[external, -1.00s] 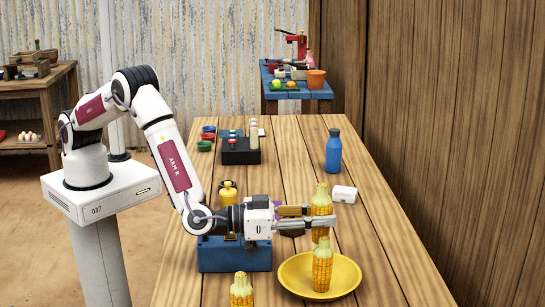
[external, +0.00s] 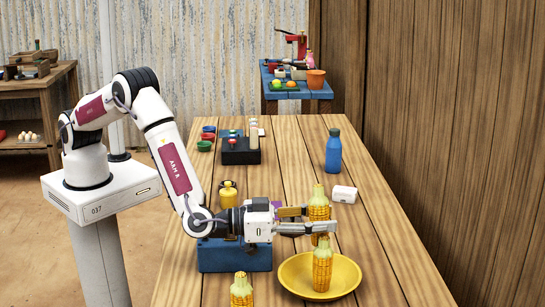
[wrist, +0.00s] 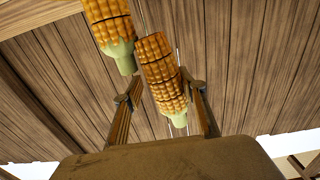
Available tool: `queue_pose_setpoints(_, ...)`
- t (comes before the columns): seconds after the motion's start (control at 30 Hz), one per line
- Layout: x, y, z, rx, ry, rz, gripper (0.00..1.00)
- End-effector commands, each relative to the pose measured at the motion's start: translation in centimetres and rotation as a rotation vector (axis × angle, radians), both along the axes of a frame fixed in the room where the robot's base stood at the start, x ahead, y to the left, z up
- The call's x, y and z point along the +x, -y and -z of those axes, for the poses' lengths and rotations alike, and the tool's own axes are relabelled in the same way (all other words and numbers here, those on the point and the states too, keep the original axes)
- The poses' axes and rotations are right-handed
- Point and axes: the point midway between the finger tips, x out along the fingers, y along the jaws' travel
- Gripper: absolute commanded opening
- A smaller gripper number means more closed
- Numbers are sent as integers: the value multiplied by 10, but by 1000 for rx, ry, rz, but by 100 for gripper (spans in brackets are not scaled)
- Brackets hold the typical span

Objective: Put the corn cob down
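A yellow corn cob (external: 318,209) with a pale green top is between the fingers of my gripper (external: 314,219), upright or nearly so. My gripper looks shut on it; a narrow gap may show at one finger. The held cob (wrist: 164,75) also shows between the fingers in the wrist view. That second cob stands in a yellow dish (external: 346,280); a cob shows beside the held one in the wrist view (wrist: 107,22).
A third cob (external: 241,292) stands left of the dish at the front. A blue box (external: 234,258) is beneath my gripper. A white block (external: 344,193) and a blue bottle (external: 333,152) stand behind. The table right of the dish is clear.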

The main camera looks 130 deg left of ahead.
Motion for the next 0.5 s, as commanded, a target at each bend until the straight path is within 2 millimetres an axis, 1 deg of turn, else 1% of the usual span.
queue_pose_setpoints(0.2, 0, 0, -8, 1, 1, 0, 41)
queue_pose_setpoints(0.37, -9, 11, -7, -1, -1, 1, 41)
queue_pose_setpoints(0.5, -21, 22, -7, 0, -1, 2, 41)
